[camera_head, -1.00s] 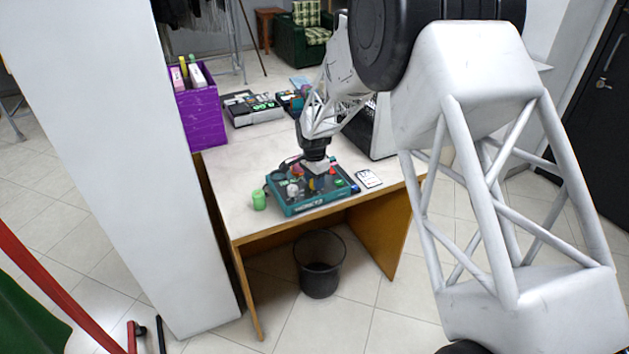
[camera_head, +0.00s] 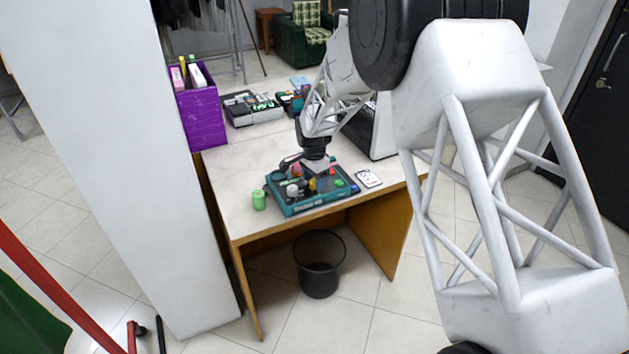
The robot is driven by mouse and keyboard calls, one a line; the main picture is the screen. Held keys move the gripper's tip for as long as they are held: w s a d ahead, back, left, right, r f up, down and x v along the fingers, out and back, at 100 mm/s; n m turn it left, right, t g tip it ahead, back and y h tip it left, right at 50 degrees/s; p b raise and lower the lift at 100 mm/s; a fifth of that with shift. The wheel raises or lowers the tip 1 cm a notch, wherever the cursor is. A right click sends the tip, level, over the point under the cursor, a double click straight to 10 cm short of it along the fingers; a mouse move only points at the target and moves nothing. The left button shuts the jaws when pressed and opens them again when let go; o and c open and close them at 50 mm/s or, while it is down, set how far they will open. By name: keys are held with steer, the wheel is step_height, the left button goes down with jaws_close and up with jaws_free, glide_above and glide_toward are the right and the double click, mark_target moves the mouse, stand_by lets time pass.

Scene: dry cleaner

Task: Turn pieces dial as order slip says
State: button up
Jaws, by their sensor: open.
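A teal box with a dark top panel (camera_head: 300,207) lies near the front edge of the table. Several small coloured knobs stand on it, among them a white one (camera_head: 292,190), a yellow one (camera_head: 312,185) and a green one (camera_head: 339,183). Which of them is the pieces dial is too small to tell. A small white slip (camera_head: 368,178) with print lies on the table to the right of the box; its text is unreadable here. My gripper (camera_head: 313,170) is open and points down just over the panel among the knobs. The gripper hides part of the panel, and contact cannot be told.
A green cylinder (camera_head: 258,200) stands left of the box. A purple bin (camera_head: 203,118) and a dark machine with a green display (camera_head: 250,108) are at the table's back left. A dark and white upright case (camera_head: 375,130) stands behind the slip.

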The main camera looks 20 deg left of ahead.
steer(key=shift+w+a+r, duration=0.1)
steer(key=shift+r, duration=3.55)
steer(key=shift+d+r, duration=0.15)
steer(key=shift+d, duration=0.05)
steer(key=s+d+r+n, duration=0.1)
steer(key=s+d+r, duration=0.45)
steer(key=d, duration=0.35)
steer(key=s+d+r+n+t, duration=0.1)
steer(key=s+d+r, duration=0.3)
steer(key=d+r, duration=0.45)
steer(key=s+d+r+n, duration=0.1)
steer(key=s+d+r, duration=0.4)
steer(key=d, duration=0.6)
steer(key=s+d+n, duration=0.1)
steer(key=s+d, duration=0.5)
steer(key=s, duration=0.4)
steer(key=s+d+n+t, duration=0.1)
steer(key=s+d, duration=0.5)
steer(key=s, duration=0.3)
steer(key=s+d+n, duration=0.1)
steer(key=s+d, duration=0.5)
steer(key=s, duration=0.4)
steer(key=shift+s+r+n+t, duration=0.3)
steer(key=shift+r+n+t, duration=0.1)
